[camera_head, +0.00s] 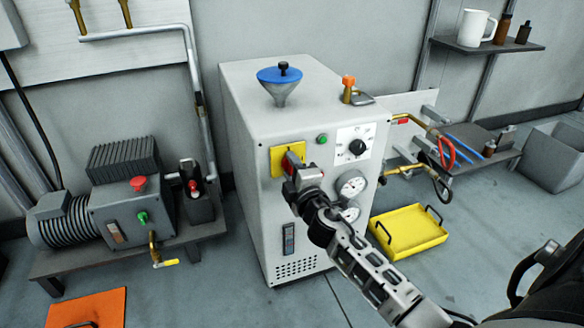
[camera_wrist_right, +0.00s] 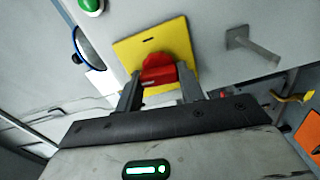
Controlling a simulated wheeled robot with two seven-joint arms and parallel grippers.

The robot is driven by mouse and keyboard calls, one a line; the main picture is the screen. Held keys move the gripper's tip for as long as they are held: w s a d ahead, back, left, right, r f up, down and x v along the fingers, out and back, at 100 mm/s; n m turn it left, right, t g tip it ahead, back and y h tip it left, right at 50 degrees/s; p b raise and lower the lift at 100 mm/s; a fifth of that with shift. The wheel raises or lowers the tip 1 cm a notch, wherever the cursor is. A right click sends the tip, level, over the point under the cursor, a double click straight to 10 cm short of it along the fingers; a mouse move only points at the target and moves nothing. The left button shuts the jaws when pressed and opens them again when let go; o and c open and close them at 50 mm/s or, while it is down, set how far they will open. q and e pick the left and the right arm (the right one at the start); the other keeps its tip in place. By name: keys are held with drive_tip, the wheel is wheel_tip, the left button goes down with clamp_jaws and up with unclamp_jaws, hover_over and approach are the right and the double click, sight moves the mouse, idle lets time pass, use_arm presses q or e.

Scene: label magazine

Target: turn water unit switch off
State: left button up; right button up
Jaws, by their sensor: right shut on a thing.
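The water unit (camera_head: 262,112) is a grey cabinet in the middle of the head view. Its red rotary switch (camera_wrist_right: 157,70) sits on a yellow plate (camera_wrist_right: 125,50) on the cabinet's front. In the head view the yellow plate (camera_head: 277,163) shows at the upper left of the front, with the switch partly hidden by my gripper. My right gripper (camera_head: 296,168) is at the switch; in the wrist view its two fingers (camera_wrist_right: 160,90) stand on either side of the red handle, shut on it. My left gripper is not in view.
A green button (camera_head: 322,139), a black dial (camera_head: 357,147) and gauges (camera_head: 352,184) are right of the switch. A blue-topped funnel (camera_head: 280,75) stands on the cabinet. A pump (camera_head: 135,213) is at left, a yellow tray (camera_head: 409,231) on the floor at right.

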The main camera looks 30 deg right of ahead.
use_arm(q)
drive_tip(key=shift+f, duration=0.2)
use_arm(e)
drive_tip(key=shift+f+n, duration=0.1)
drive_tip(key=shift+n, duration=0.6)
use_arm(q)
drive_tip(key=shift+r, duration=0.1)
use_arm(e)
drive_tip(key=o, duration=1)
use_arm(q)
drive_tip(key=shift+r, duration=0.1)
use_arm(e)
drive_tip(key=shift+s, duration=0.1)
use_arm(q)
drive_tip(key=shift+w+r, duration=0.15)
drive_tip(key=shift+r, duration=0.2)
use_arm(e)
drive_tip(key=v, duration=1.6)
